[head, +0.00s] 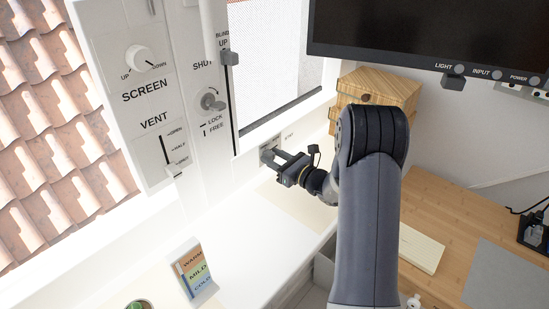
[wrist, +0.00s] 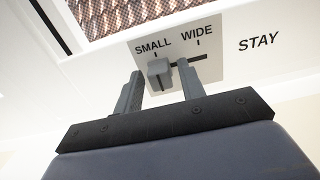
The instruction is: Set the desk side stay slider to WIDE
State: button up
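The stay slider plate (wrist: 214,64) is a pale panel marked SMALL and WIDE, with STAY printed to its right. Its grey slider knob (wrist: 160,73) sits below SMALL, at the left part of a dark slot that runs toward WIDE. My gripper (wrist: 160,70) is open, with one finger on each side of the knob. Small gaps seem to show between the knob and both fingers; contact is hard to judge. In the head view, my gripper (head: 273,158) is at the small stay plate (head: 269,146) below the window, and the knob is largely hidden there.
A wooden drawer box (head: 378,88) stands close behind my arm. A monitor (head: 430,35) hangs at upper right. The panel with SCREEN and VENT controls (head: 125,95) is at left. A WARM/MILD/COLD card (head: 195,271) stands on the white ledge, which is otherwise mostly clear.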

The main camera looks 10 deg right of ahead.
aim_at(277, 144)
grip_shut()
dwell(0.3)
jog(key=w+d+b, duration=0.1)
jog(key=d, duration=0.1)
jog(key=w+d+b, duration=0.1)
jog(key=d, duration=0.1)
jog(key=shift+w, duration=0.35)
jog(key=shift+w+d+r, duration=0.1)
jog(key=shift+w+d, duration=0.1)
jog(key=shift+o, duration=1)
grip_release()
